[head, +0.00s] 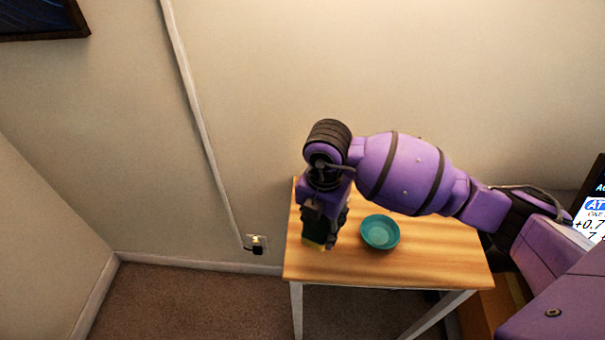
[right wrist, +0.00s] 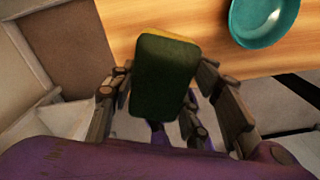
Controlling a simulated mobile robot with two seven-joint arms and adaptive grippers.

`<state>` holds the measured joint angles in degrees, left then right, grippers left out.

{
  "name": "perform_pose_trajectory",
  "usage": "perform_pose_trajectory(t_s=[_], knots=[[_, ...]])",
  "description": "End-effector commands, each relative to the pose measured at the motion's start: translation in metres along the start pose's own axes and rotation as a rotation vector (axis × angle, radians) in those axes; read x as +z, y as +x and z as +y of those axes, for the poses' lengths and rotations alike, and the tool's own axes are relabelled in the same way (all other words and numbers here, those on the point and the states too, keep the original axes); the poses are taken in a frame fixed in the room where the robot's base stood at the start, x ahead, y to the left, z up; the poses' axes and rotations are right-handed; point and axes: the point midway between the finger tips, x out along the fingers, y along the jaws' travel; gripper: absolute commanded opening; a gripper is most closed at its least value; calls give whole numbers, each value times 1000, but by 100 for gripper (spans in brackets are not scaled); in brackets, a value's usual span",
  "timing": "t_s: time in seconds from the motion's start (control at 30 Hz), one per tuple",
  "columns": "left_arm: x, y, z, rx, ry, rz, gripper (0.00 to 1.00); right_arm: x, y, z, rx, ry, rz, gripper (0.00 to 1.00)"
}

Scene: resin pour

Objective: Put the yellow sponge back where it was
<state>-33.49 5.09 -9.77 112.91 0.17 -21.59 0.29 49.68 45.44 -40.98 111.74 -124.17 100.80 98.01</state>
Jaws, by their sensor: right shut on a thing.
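The sponge (right wrist: 163,85), dark green on its broad face with a yellow layer along its edge, is between the fingers of my right gripper (right wrist: 158,105) in the right wrist view. In the head view the sponge (head: 316,243) shows as a small yellow bit below my right gripper (head: 322,228). The gripper is shut on it, over the left part of the wooden table (head: 430,265). I cannot tell whether the sponge touches the tabletop. My left gripper is not in view.
A teal bowl (head: 380,232) stands on the table just right of the gripper; it also shows in the right wrist view (right wrist: 262,20). The tabletop's front and right are clear. A wall outlet with a black plug (head: 256,245) is left of the table. A screen (head: 592,215) is at far right.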

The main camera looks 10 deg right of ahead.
Motion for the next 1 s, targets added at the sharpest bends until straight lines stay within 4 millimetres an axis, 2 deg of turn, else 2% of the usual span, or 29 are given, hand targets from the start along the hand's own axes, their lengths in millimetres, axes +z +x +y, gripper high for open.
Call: perform_pose_trajectory(t_s=[0.03,0.1,0.43,0.63,1.0], knots=[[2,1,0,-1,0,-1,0,6,14,0,-6,3,6,16],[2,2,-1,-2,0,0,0,14,24,3,-5,3,6,16],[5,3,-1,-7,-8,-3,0,32,45,8,-3,0,4,16],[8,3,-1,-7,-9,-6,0,33,74,8,-3,0,5,16],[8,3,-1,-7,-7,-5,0,34,79,8,-2,-1,3,16]])
